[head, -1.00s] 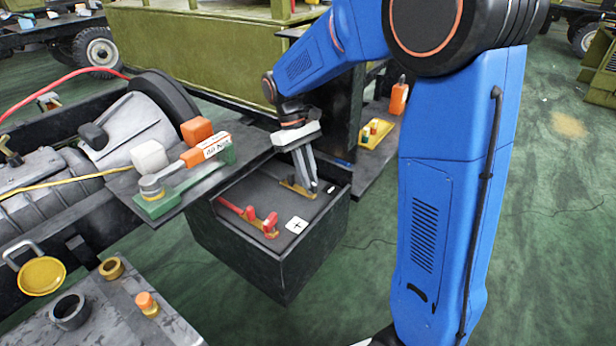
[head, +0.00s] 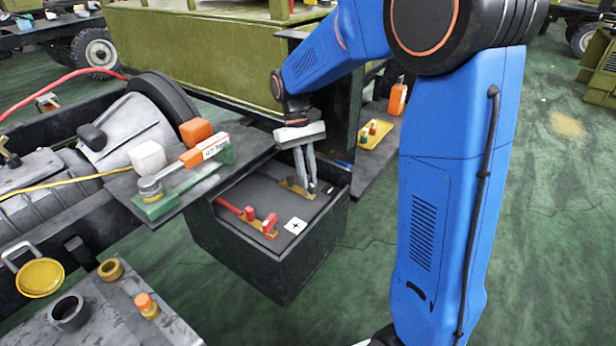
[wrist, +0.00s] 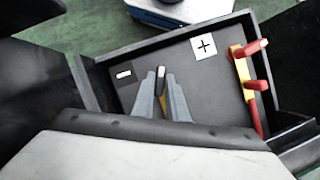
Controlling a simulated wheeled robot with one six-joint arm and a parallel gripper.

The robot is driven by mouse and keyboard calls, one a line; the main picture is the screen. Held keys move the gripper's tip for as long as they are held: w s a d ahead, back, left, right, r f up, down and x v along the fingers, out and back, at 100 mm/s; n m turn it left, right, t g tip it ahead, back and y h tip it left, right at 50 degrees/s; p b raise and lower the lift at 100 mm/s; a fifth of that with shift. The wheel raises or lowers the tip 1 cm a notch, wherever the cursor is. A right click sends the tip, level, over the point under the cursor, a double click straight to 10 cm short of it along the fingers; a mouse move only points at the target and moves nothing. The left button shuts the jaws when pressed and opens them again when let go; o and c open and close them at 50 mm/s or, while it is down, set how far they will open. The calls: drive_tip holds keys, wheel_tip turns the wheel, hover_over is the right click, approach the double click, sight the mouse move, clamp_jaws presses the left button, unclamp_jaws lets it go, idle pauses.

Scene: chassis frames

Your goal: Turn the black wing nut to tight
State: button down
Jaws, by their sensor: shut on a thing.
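My gripper (head: 308,187) reaches down into the open black battery box (head: 245,250), its fingertips at the brass clamp (head: 292,188) on the far side. It also shows in the wrist view (wrist: 162,82), with two grey fingers either side of a small narrow piece. The black wing nut is mostly hidden between the fingers, and I cannot make out its wings or how far it is turned. A white minus label (wrist: 124,74) lies left of the fingertips in the wrist view.
The red wing nut (head: 270,220) on its brass clamp and the white plus label (head: 296,225) are in the same box. The box walls stand close around my gripper. A shelf with a green-and-orange tool (head: 190,170) overhangs on the left.

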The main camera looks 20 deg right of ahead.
drive_tip(key=c, duration=1.8)
unclamp_jaws()
drive_tip(key=shift+o, duration=0.2)
